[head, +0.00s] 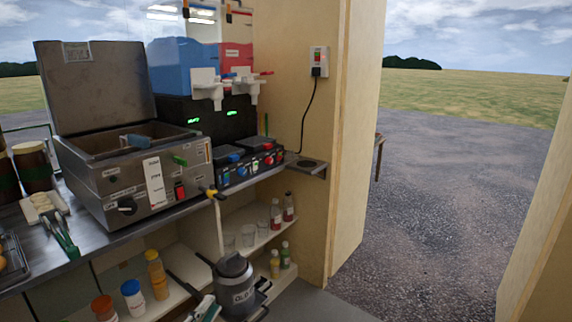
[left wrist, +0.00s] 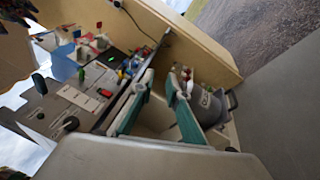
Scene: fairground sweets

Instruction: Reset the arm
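My left gripper (head: 207,308) shows at the bottom edge of the head view, only partly in frame, in front of a grey canister (head: 236,282). In the left wrist view the two teal fingers with pale tips (left wrist: 160,80) stand apart. Nothing is held between them. The canister (left wrist: 208,102) is beyond the right finger, which partly hides it. My right gripper is in neither view.
A fryer (head: 130,190) with a raised lid stands on the counter, with green-handled tongs (head: 62,238) to its left. Bottles (head: 156,275) and glasses stand on the shelves below. A wall (head: 300,120) bounds the right, beside an open doorway.

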